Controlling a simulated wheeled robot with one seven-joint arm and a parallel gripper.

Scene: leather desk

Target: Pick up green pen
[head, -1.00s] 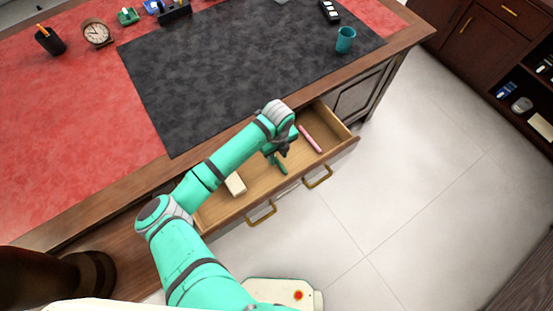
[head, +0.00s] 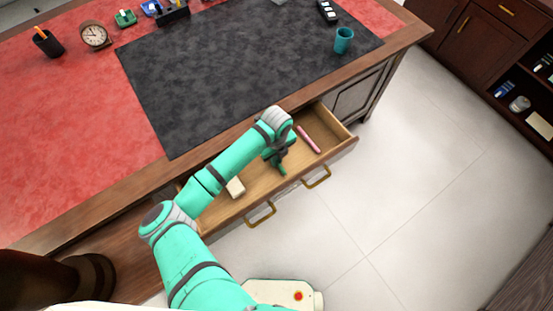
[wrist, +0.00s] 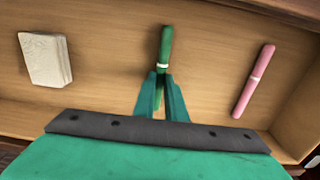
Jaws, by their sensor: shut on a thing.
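The green pen (wrist: 165,48) lies in the open drawer, with its far end and a pale band showing beyond my fingers in the wrist view. My gripper (wrist: 162,78) is shut on the pen, one finger on each side of it. I cannot tell whether the pen touches the drawer floor.
The wooden drawer (head: 255,193) also holds a pink pen (head: 308,139) to the right and a cream block (head: 235,187) to the left. The desk edge is close behind the arm. A teal cup (head: 343,40) stands on the black desk mat (head: 220,75).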

